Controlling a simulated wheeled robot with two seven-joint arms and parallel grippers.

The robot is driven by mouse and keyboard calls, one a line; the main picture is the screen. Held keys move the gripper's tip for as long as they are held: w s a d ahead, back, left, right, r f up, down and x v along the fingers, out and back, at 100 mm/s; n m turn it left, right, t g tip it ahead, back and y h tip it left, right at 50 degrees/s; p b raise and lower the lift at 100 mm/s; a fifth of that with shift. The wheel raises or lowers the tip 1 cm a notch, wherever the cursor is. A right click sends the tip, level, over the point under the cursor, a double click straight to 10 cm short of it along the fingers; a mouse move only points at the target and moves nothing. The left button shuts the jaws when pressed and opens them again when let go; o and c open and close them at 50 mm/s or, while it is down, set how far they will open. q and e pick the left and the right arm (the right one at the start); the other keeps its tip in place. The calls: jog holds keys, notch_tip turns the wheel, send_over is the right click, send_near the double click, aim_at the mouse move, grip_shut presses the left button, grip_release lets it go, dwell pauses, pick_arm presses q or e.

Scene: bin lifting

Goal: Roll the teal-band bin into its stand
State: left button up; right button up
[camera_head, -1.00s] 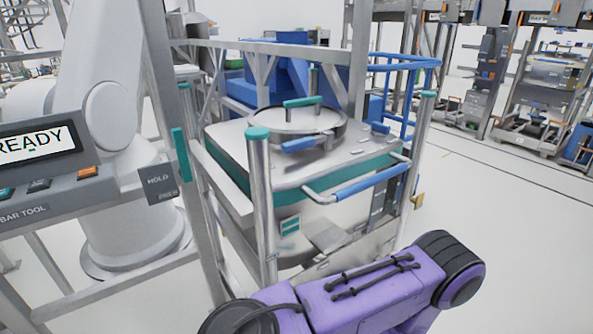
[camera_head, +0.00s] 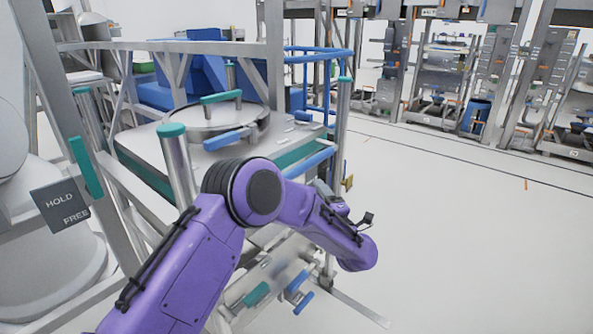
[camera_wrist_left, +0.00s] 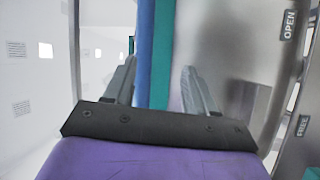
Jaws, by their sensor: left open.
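The teal-band bin (camera_head: 215,152) is a metal box with a round lid and a teal handle on top. It stands among several teal-capped posts (camera_head: 178,165). Its blue side bar (camera_head: 318,158) shows beyond my purple left arm, which hides much of the bin's front. In the wrist view, my left gripper (camera_wrist_left: 158,75) is open. The blue bar (camera_wrist_left: 146,40) and the teal band (camera_wrist_left: 162,45) cross the gap between its fingers; contact cannot be told. In the head view the fingers are mostly hidden by the arm. My right gripper is not in view.
A metal frame (camera_head: 275,60) and blue rails (camera_head: 322,56) stand behind the bin. A HOLD/FREE plate (camera_head: 62,203) is at the left. Metal racks (camera_head: 440,80) line the back right. The floor (camera_head: 460,240) at the right is clear.

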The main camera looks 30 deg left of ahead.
aim_at(299, 166)
pick_arm(q)
jog(key=r+n, duration=0.1)
jog(key=a+r+g, duration=0.1)
jog(key=a+r+n, duration=0.1)
jog(key=shift+w+r+n+g+y, duration=0.15)
jog(key=shift+w+n+g+y, duration=0.15)
jog(key=shift+y, duration=0.1)
jog(key=p+x, duration=0.2)
jog(key=x, duration=0.6)
jog(key=shift+w+a, duration=0.1)
jog(key=shift+a, duration=0.05)
jog(key=shift+w+a, duration=0.3)
jog(key=shift+a, duration=0.05)
grip_shut()
